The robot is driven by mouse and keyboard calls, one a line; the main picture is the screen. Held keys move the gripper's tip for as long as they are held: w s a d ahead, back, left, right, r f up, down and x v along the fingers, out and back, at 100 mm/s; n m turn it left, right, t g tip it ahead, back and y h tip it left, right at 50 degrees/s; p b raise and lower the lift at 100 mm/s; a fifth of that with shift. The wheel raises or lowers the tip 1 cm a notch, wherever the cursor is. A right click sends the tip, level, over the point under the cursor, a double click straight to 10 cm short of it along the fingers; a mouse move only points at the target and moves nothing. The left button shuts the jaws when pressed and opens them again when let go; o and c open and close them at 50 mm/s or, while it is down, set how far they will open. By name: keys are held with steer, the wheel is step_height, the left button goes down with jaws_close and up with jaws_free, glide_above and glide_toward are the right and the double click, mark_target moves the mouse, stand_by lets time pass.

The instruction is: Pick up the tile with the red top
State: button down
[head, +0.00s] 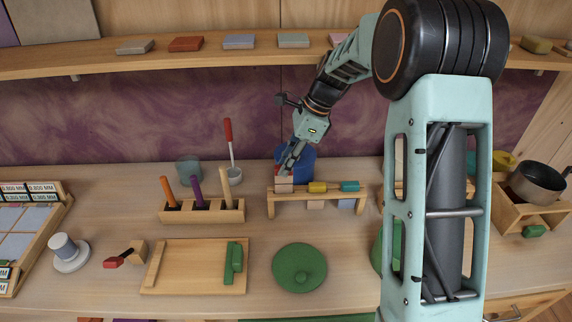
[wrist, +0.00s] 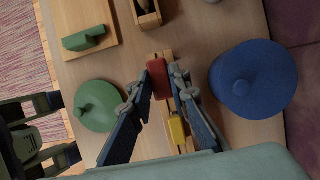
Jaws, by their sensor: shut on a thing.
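The tile with the red top (wrist: 159,80) is between my fingertips in the wrist view. In the head view its red top is mostly hidden by my fingers. My gripper (head: 287,172) points down at the left end of a small wooden bench (head: 310,195). In the wrist view my gripper (wrist: 161,82) is shut on the tile, one finger on each side. I cannot tell whether the tile touches the bench. A yellow piece (head: 317,187) and a teal piece (head: 349,186) lie along the bench to the right.
A blue lidded pot (head: 304,164) stands close behind the bench. A green lid (head: 299,267) lies in front. A holder (head: 190,211) with upright handles stands to the left. A shelf (head: 100,66) with several tiles runs above. Bare table lies between bench and green lid.

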step_height(320, 180, up, 6)
steer(key=p, duration=0.4)
steer(key=shift+f, duration=0.1)
steer(key=s+b, duration=0.3)
steer(key=s, duration=1.5)
steer(key=shift+f, duration=0.35)
steer(key=shift+d, duration=0.15)
